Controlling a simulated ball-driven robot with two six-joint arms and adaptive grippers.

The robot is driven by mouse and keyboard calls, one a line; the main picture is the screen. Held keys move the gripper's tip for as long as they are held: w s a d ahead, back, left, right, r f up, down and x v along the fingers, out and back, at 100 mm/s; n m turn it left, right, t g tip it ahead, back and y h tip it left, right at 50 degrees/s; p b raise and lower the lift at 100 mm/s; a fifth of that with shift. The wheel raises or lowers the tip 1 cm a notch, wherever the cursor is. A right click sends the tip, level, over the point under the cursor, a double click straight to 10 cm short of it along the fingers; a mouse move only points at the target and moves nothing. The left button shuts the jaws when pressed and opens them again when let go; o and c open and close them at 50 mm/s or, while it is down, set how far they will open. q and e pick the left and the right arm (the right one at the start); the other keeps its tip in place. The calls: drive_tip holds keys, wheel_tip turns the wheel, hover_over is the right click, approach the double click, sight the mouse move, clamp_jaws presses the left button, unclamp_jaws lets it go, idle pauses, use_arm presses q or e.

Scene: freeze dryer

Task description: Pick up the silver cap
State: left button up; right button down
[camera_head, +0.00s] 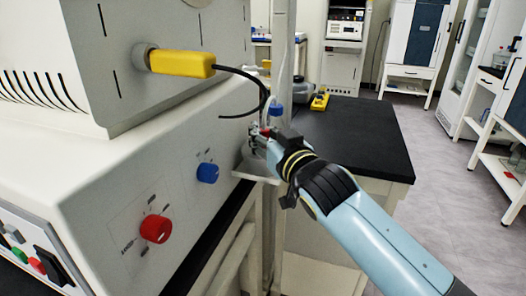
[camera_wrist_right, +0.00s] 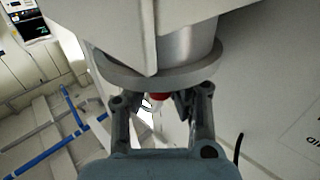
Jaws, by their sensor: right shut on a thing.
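My right gripper (camera_head: 262,140) is beside the freeze dryer's right side in the head view. In the wrist view its two fingers (camera_wrist_right: 163,104) are shut on a small red and pale thing (camera_wrist_right: 158,97), which shows between the fingertips. A silver-grey cylinder (camera_wrist_right: 190,45) with a wide rim is just above the fingers; I cannot tell whether this is the silver cap or whether the fingers touch it. I see no clear silver cap in the head view, where the gripper and machine hide the spot. My left gripper is not in view.
The freeze dryer (camera_head: 120,215) fills the left, with a red knob (camera_head: 156,229), a blue knob (camera_head: 208,173) and a yellow handle (camera_head: 182,64). A black-topped bench (camera_head: 360,135) stands behind my arm, with a yellow device (camera_head: 320,101) and a blue-capped bottle (camera_head: 276,112). Floor is open at right.

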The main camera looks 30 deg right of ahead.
idle(0.5)
drive_tip(key=shift+r+p, duration=0.3)
drive_tip(key=shift+r, duration=0.35)
drive_tip(key=r, duration=0.1)
drive_tip(key=r+p, duration=0.1)
drive_tip(key=r, duration=0.1)
drive_tip(key=shift+s+d+r, duration=0.1)
drive_tip(key=shift+s+r, duration=0.15)
drive_tip(key=shift+s, duration=0.15)
drive_tip(key=s+d+r, duration=0.2)
drive_tip(key=s+r, duration=0.4)
drive_tip(key=s, duration=0.4)
drive_tip(key=shift+s+r, duration=0.15)
drive_tip(key=shift+s, duration=0.15)
drive_tip(key=a+n+g+y, duration=0.2)
drive_tip(key=a+n+y, duration=0.4)
drive_tip(key=a+y, duration=0.2)
drive_tip(key=shift+s+a+r+y, duration=0.25)
drive_tip(key=shift+s+r+y, duration=0.15)
drive_tip(key=shift+y, duration=0.5)
